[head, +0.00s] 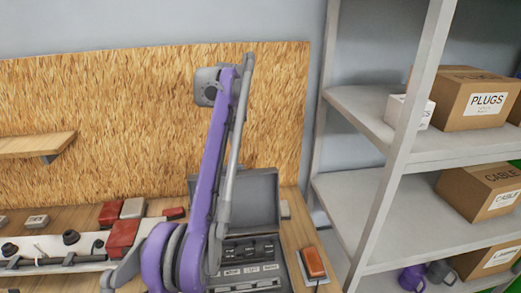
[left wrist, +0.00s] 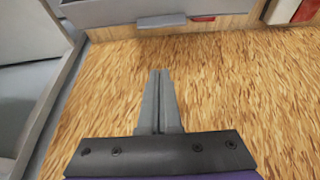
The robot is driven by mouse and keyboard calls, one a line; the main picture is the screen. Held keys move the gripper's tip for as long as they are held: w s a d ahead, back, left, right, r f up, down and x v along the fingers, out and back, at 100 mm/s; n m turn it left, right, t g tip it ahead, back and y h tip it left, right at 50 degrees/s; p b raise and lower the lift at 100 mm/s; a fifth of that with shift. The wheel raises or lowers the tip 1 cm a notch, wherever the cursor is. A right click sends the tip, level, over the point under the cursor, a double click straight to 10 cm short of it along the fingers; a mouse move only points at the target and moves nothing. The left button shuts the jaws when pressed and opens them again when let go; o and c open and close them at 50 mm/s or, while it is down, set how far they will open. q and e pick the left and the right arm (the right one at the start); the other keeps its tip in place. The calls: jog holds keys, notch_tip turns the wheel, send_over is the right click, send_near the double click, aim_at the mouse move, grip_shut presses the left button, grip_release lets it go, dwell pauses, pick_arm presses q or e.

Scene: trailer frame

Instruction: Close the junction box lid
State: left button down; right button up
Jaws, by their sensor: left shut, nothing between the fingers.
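The junction box (head: 245,272) is a dark grey box with rows of terminals and white labels, on the right part of the bench in the head view. Its grey lid (head: 262,202) stands open, raised at the back of the box; my arm covers the left part of lid and box. In the left wrist view a grey slab (left wrist: 115,12), probably the lid, shows at the top edge. My left gripper (left wrist: 158,75) is shut and empty, its fingers pointing toward that slab and apart from it in the picture. Its fingertips cannot be made out in the head view. My right gripper is not in view.
A chipboard panel (head: 100,110) stands behind the bench. Red blocks (head: 122,234) lie left of the box, and an orange-red device (head: 313,262) lies to its right. A metal shelf (head: 400,200) with cartons stands at the right.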

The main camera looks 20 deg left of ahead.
pick_arm(q)
jog(key=s+b+x, duration=0.1)
jog(key=b+x, duration=0.1)
jog(key=x, duration=0.8)
jog(key=s+d, duration=0.1)
jog(key=s+r, duration=0.1)
jog(key=s, duration=0.1)
jog(key=shift+d+r, duration=0.1)
jog(key=shift+d, duration=0.25)
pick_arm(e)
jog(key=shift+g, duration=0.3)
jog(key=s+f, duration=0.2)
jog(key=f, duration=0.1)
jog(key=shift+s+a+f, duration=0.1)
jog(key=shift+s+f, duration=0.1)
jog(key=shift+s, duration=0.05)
pick_arm(q)
jog(key=shift+s, duration=0.1)
jog(key=shift+s+d, duration=0.1)
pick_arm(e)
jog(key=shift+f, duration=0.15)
